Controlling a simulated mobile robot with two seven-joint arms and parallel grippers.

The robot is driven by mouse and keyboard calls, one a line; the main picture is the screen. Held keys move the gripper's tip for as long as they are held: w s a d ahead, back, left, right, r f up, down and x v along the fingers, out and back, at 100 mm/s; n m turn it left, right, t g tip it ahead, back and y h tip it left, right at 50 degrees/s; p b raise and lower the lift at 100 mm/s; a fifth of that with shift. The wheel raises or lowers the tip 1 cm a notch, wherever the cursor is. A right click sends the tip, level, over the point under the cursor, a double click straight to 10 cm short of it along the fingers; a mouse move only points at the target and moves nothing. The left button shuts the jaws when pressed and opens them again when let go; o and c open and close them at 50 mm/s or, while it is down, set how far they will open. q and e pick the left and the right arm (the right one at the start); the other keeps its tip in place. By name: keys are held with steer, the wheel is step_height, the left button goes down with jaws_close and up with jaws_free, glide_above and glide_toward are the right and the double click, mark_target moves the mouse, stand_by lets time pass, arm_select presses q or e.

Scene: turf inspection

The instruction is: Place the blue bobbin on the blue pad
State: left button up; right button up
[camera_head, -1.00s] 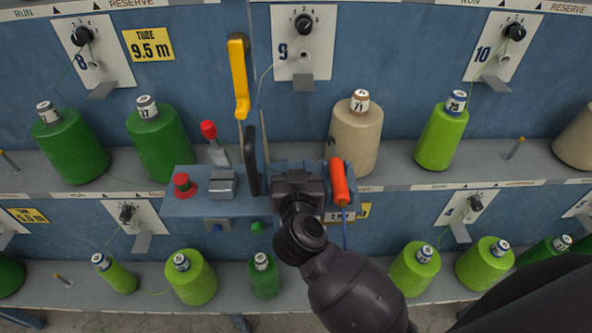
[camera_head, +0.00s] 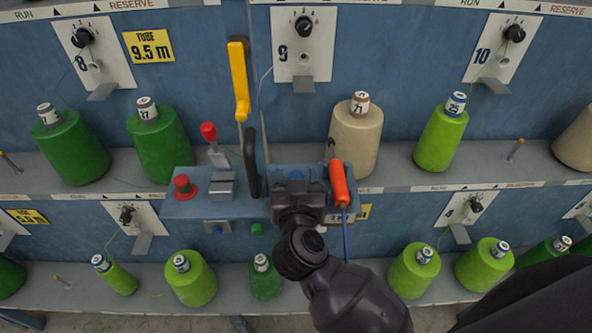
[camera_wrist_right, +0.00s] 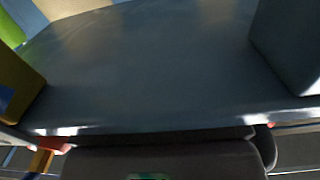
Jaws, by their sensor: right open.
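My right gripper (camera_head: 297,190) is over the front of the blue-grey box on the shelf rack, seen from behind, its fingertips hidden. In the right wrist view it is open (camera_wrist_right: 155,75), with a plain grey-blue surface between its sides and nothing held. A small darker blue patch (camera_head: 296,174) shows on the box just beyond the gripper; I cannot tell whether it is the blue pad or the blue bobbin. No other blue bobbin is plainly visible. My left gripper is out of view.
The box (camera_head: 190,206) carries a red button (camera_head: 183,184), a red-knobbed lever (camera_head: 210,133), a black upright handle (camera_head: 251,162) and an orange tool (camera_head: 339,183). A yellow handle (camera_head: 239,82) hangs above.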

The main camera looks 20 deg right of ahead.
steer(key=v, duration=1)
steer(key=shift+w+r, duration=0.1)
